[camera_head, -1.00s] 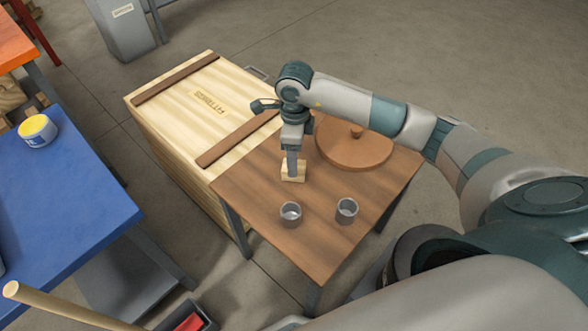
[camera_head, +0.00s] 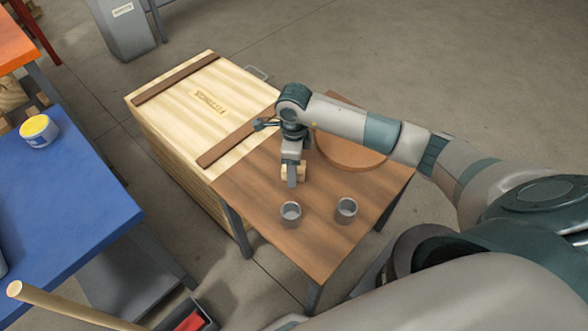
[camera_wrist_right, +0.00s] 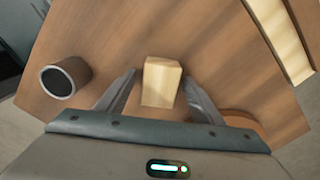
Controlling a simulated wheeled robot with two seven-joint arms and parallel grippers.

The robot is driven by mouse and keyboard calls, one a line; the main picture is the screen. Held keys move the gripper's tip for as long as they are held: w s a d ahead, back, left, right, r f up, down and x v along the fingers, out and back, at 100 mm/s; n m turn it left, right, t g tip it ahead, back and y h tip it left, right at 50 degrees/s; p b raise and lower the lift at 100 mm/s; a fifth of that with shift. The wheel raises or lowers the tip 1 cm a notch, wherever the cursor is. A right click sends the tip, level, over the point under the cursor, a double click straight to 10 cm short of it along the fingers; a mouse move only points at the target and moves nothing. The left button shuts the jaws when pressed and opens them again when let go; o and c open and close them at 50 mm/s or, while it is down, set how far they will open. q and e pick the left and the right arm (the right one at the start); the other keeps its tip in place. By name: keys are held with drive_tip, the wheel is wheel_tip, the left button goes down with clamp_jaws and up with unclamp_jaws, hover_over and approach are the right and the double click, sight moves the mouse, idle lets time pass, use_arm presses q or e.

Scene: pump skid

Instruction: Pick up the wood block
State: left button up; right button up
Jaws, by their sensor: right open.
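The wood block (camera_head: 300,172) is a small pale block on the brown table (camera_head: 262,208). In the head view it is partly hidden behind my right gripper (camera_head: 292,176), which points down at it. In the right wrist view the block (camera_wrist_right: 161,82) stands between the two spread fingers of the right gripper (camera_wrist_right: 160,100), with gaps on both sides. The right gripper is open and empty. My left gripper is not in view.
Two grey cups (camera_head: 290,213) (camera_head: 346,210) stand near the table's front edge. A round brown lid-like disc (camera_head: 350,153) lies at the back right, partly behind my arm. A wooden crate (camera_head: 180,100) adjoins the table's left side. A blue bench (camera_head: 60,190) is farther left.

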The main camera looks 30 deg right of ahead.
drive_tip(key=c, duration=1.2)
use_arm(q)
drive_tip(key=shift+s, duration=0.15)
use_arm(e)
drive_tip(key=shift+o, duration=0.2)
drive_tip(key=shift+r, duration=0.15)
drive_tip(key=shift+r, duration=0.45)
drive_tip(key=r, duration=0.3)
drive_tip(key=shift+s+d+r+b, duration=0.15)
drive_tip(key=shift+s+d+b, duration=0.05)
drive_tip(key=shift+s+b, duration=0.1)
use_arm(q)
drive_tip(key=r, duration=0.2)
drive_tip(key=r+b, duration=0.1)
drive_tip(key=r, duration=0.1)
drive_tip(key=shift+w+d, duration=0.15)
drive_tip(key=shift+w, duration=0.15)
use_arm(e)
drive_tip(key=s+d+r, duration=0.4)
drive_tip(key=s+r, duration=0.2)
drive_tip(key=s, duration=0.4)
drive_tip(key=shift+d+r, duration=0.3)
